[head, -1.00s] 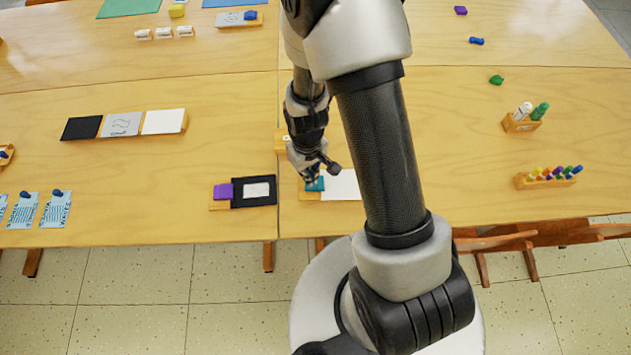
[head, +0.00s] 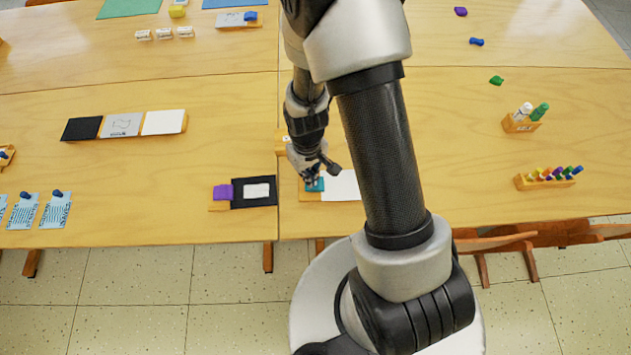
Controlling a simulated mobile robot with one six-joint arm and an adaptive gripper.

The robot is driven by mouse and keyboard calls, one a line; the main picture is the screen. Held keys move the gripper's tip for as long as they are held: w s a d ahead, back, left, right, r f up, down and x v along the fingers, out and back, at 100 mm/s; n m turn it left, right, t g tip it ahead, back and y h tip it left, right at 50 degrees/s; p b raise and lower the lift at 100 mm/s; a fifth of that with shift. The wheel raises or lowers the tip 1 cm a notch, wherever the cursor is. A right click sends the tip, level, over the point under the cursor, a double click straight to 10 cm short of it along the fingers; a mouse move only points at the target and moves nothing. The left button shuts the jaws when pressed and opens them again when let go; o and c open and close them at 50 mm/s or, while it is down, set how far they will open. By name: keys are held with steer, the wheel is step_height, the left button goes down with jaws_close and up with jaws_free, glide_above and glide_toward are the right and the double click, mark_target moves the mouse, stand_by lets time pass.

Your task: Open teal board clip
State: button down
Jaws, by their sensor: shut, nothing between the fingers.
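The teal board clip (head: 317,186) sits on a small wooden board (head: 309,196) near the front edge of the table, with a white sheet (head: 342,185) beside it on the right. My gripper (head: 315,178) is shut and empty, pointing down right at the teal clip. Its fingers cover part of the clip, and I cannot tell whether they touch it. My arm hides the right part of the white sheet.
A purple clip (head: 223,192) with a black-framed card (head: 254,192) lies to the left. A rack of coloured markers (head: 546,179) and a holder with bottles (head: 521,124) stand at the right. The table (head: 200,165) is clear between the left boards and the purple clip.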

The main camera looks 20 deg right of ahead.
steer(key=shift+f+b, duration=0.8)
steer(key=shift+f, duration=0.2)
stand_by(0.5)
steer(key=shift+r+p, duration=2.7)
steer(key=shift+r, duration=0.85)
